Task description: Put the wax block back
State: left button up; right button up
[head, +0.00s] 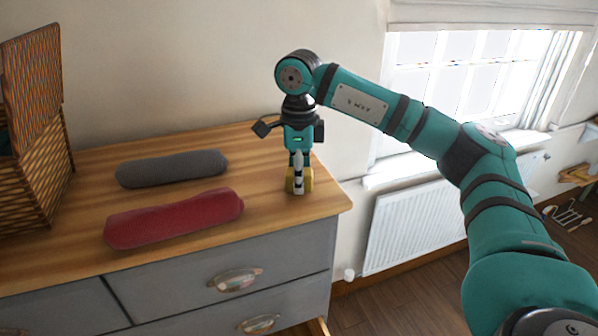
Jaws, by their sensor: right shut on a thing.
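A small yellow block, which looks like the wax block (308,181), is at the right end of the wooden dresser top (268,208). My right gripper (299,183) points straight down and is shut on it. The fingers cover much of the block's front. The block is at the level of the dresser top, but I cannot tell whether it touches the wood. My left gripper is not in view.
A grey roll (172,168) and a red roll (175,218) lie left of my gripper. An open wicker basket (40,175) stands at the far left. The wall is close behind. A radiator (415,225) is under the window at right.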

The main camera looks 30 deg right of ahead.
jog(key=shift+f, duration=0.1)
jog(key=o, duration=0.6)
jog(key=shift+a+f, duration=0.1)
jog(key=shift+c, duration=0.2)
jog(key=o, duration=0.5)
jog(key=shift+c, duration=0.2)
notch_tip(320, 180, up, 12)
jog(key=shift+r, duration=0.25)
